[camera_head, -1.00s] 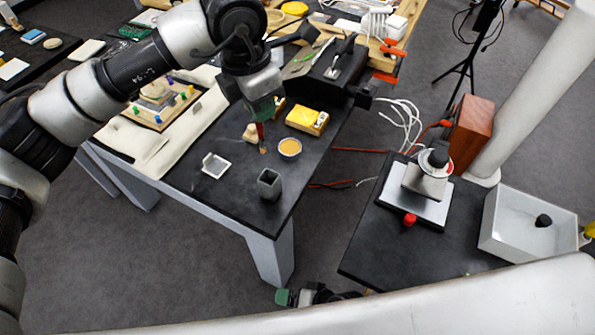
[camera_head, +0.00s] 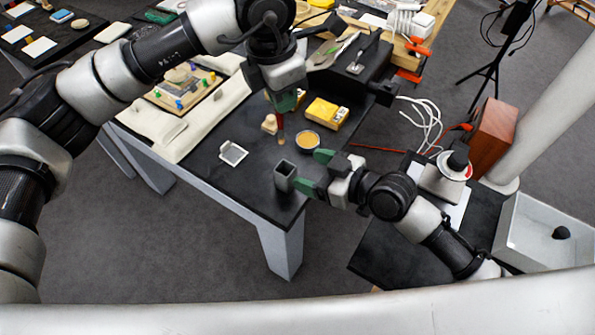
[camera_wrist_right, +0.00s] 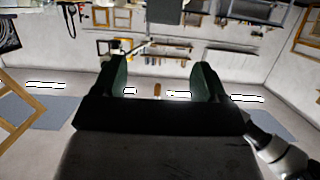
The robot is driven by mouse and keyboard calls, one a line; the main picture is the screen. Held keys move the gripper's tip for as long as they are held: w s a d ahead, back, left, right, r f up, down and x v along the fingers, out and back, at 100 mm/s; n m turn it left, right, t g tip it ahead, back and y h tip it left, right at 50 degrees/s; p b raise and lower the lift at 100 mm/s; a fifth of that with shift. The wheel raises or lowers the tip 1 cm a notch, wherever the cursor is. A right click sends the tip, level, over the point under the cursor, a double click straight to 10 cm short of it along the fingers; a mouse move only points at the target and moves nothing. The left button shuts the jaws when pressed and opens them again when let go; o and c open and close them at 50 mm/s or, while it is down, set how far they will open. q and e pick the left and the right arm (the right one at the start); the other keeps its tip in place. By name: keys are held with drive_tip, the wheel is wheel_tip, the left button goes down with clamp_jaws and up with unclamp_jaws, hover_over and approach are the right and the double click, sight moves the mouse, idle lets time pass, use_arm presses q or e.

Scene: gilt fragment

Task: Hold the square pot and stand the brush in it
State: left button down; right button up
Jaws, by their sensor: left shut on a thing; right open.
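The square pot (camera_head: 285,178), dark grey and open at the top, stands upright near the table's front corner in the head view. My left gripper (camera_head: 282,103) is shut on the brush (camera_head: 280,127), which hangs tip down behind the pot. The brush's upper part is hidden by the gripper. My right gripper (camera_head: 312,172) is open just right of the pot, its green fingers pointing towards it. One finger is close to the pot's right side; I cannot tell if they touch. The right wrist view shows the spread fingers (camera_wrist_right: 161,78); I cannot make out the pot there.
A round dish with orange contents (camera_head: 307,141) and a yellow box (camera_head: 327,113) lie behind my right gripper. A small beige piece (camera_head: 269,124) is beside the brush. A white square tray (camera_head: 233,153) lies left of the pot, with bare dark tabletop between.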

sight(286, 179)
wheel_tip(286, 179, down, 7)
drive_tip(key=x, duration=0.6)
drive_tip(key=shift+w+a, duration=0.2)
drive_tip(key=shift+a, duration=0.1)
drive_tip(key=shift+w+a+f, duration=0.15)
drive_tip(key=shift+w+a, duration=0.05)
drive_tip(key=shift+a, duration=0.1)
drive_tip(key=c, duration=1)
use_arm(q)
wheel_tip(286, 179, down, 6)
drive_tip(key=n, duration=0.6)
drive_tip(key=shift+w+f+t, duration=0.25)
drive_tip(key=shift+t, duration=0.05)
